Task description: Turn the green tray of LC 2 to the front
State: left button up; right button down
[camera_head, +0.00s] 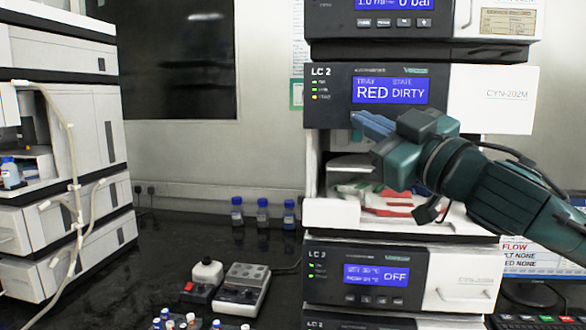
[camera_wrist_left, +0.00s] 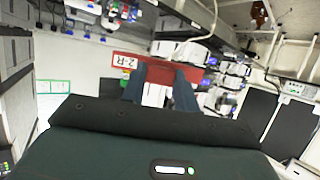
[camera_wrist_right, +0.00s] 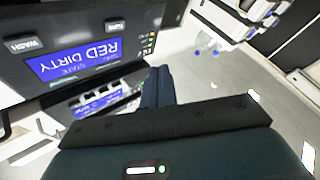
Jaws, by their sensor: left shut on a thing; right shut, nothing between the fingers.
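The upper LC 2 unit's front panel (camera_head: 498,98) has a blue display (camera_head: 390,91) reading TRAY RED and STATE DIRTY. My right gripper (camera_head: 362,122) is shut and empty, its fingertips at the panel just under the display. Contact cannot be told. The right wrist view shows the fingers (camera_wrist_right: 158,86), a TURN button (camera_wrist_right: 116,25) and a WASH button (camera_wrist_right: 27,44). In the open bay below, a red and white tray (camera_head: 397,203) is visible, with a little green beside it on the left. My left gripper (camera_wrist_left: 160,82) is shut on a red piece labelled 2-R (camera_wrist_left: 125,62).
Another LC 2 unit below (camera_head: 418,280) shows OFF. Several blue-capped bottles (camera_head: 262,214) stand on the dark bench (camera_head: 170,255) to the left. A grey device (camera_head: 242,289) and small vials are at the front. Another instrument stack (camera_head: 85,85) stands at far left.

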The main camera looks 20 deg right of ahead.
aim_at(351, 113)
jog(key=w+d+p, duration=0.2)
jog(key=w+d, duration=0.2)
jog(key=w, duration=0.2)
jog(key=shift+w, duration=0.35)
dwell(1.8)
jog(key=shift+w+d, duration=0.25)
jog(key=shift+w, duration=0.1)
jog(key=shift+w+d+p, duration=0.25)
jog(key=shift+w+p, duration=0.1)
jog(key=shift+p, duration=0.05)
dwell(0.6)
dwell(0.3)
jog(key=shift+s+a+b, duration=0.4)
jog(key=shift+s+a, duration=0.05)
jog(key=shift+s, duration=0.3)
